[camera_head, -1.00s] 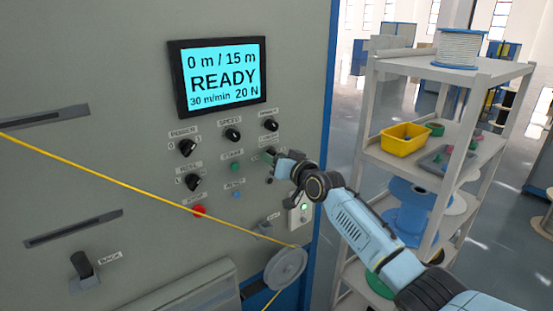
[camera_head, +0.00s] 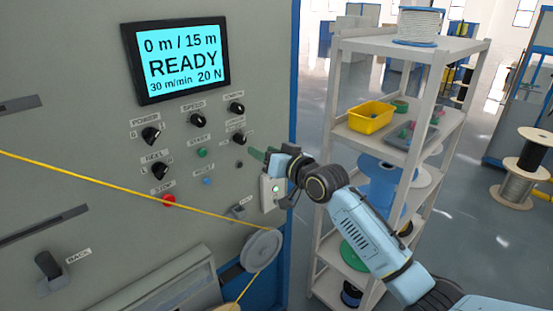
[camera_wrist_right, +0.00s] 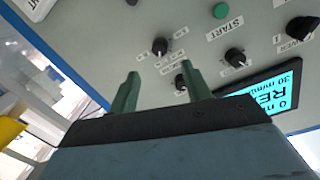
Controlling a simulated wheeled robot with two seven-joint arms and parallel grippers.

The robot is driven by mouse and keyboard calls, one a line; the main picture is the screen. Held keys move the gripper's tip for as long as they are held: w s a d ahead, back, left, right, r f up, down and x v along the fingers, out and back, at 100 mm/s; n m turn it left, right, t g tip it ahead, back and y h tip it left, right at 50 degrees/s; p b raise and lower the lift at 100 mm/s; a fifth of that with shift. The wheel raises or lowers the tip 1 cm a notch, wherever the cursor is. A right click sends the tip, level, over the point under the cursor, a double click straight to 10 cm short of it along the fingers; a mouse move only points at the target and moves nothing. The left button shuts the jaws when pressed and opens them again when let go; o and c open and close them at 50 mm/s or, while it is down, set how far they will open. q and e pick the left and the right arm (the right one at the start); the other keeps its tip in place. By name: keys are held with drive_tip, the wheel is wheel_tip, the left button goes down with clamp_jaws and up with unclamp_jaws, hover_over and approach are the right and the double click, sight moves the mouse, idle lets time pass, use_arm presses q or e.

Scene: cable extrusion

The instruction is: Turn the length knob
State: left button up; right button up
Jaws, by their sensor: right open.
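The length knob (camera_head: 236,107) is a small black knob at the top right of the control group, under a small label. What looks like the same knob (camera_wrist_right: 180,81) shows in the wrist view, beyond the finger on the right and partly hidden by it. My right gripper (camera_head: 262,155) is open and empty, with green fingers, below and to the right of the knob in the head view. In the wrist view the fingers (camera_wrist_right: 161,75) stand apart in front of the panel, with nothing between them. My left gripper is out of view.
Other black knobs, including the speed knob (camera_head: 197,119) and power knob (camera_head: 150,135), sit close by. The screen (camera_head: 178,62) reads 0 m / 15 m, READY. A yellow cable (camera_head: 100,184) crosses below the knobs to a grey pulley (camera_head: 261,250). A shelf (camera_head: 400,55) stands right.

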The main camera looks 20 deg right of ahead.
drive_tip(key=shift+v, duration=2)
